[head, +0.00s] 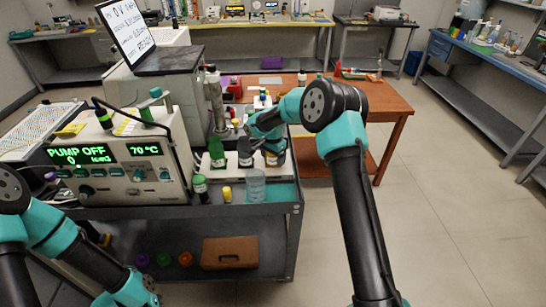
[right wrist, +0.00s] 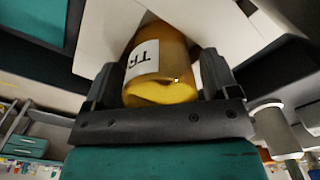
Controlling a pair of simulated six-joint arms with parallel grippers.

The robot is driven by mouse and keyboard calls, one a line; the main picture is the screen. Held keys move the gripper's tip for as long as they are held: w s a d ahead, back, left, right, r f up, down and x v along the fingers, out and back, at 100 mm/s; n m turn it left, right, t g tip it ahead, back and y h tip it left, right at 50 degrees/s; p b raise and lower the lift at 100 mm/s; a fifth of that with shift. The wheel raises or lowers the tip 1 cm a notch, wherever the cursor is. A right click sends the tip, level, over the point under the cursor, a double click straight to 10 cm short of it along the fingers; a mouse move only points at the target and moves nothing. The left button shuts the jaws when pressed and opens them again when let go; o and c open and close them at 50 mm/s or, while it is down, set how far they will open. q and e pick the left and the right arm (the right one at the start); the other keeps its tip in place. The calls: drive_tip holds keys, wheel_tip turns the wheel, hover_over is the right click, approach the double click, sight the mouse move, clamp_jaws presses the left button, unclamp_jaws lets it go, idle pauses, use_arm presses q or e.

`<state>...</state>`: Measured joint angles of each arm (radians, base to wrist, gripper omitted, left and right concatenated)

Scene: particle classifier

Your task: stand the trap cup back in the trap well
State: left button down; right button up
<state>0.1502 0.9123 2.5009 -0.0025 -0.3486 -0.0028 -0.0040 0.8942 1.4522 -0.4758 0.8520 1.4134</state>
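The trap cup, amber with a white label reading "TR", shows in the right wrist view (right wrist: 160,72) between both fingers of my right gripper (right wrist: 160,88). The fingers appear to press on its sides. In the head view my right gripper (head: 268,140) is at the back right of the cart top, with the amber cup (head: 274,158) just below it, beside a white block. I cannot make out the trap well, or whether the cup's foot is inside it. My left gripper (head: 143,288) is low at the bottom left; its fingers are too unclear to judge.
A green bottle (head: 217,152) and a dark bottle (head: 245,152) stand left of the cup. In front are a clear beaker (head: 256,186), a yellow vial (head: 227,194) and another green bottle (head: 201,188). The pump box (head: 125,170) fills the left. The floor at right is clear.

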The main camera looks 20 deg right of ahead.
drive_tip(key=shift+o, duration=0.5)
wheel_tip(320, 180, up, 12)
drive_tip(key=shift+r, duration=0.2)
